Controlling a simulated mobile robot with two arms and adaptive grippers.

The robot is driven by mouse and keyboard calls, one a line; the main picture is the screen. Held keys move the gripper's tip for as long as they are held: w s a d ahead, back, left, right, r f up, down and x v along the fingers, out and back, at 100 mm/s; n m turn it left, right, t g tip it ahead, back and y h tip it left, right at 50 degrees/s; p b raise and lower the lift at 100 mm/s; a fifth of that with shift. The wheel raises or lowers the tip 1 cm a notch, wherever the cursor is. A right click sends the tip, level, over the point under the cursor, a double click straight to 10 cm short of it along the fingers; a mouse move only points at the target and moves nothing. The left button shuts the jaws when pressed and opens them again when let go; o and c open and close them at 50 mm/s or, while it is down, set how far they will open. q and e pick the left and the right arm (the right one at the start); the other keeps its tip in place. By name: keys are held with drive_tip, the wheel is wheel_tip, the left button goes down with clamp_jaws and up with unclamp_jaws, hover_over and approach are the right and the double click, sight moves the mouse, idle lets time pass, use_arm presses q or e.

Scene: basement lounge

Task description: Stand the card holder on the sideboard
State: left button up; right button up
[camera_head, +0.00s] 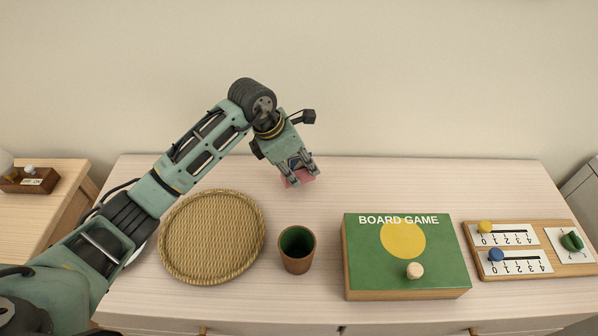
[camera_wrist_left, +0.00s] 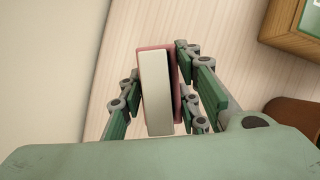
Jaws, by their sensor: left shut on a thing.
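The card holder (camera_head: 298,179) is a small reddish-pink block, held over the back middle of the sideboard (camera_head: 400,180). My left gripper (camera_head: 299,170) is shut on it and points downward. In the left wrist view the card holder (camera_wrist_left: 157,90) shows a pale narrow face with pink sides, between the two fingers of the left gripper (camera_wrist_left: 160,95). I cannot tell whether its underside touches the sideboard top. My right gripper is not in view.
On the sideboard are a round woven tray (camera_head: 211,237), a brown cup with a green inside (camera_head: 297,250), a green board game box (camera_head: 407,256) with a pale piece on top, and a scoring board (camera_head: 530,249). The wall (camera_head: 420,80) stands close behind. The back right is clear.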

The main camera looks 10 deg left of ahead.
sight(299, 175)
use_arm(q)
wheel_tip(299, 175, down, 2)
drive_tip(key=shift+f+p, duration=0.25)
drive_tip(key=shift+p, duration=0.1)
drive_tip(key=shift+f, duration=0.4)
drive_tip(key=o, duration=1.1)
drive_tip(key=shift+o, duration=0.2)
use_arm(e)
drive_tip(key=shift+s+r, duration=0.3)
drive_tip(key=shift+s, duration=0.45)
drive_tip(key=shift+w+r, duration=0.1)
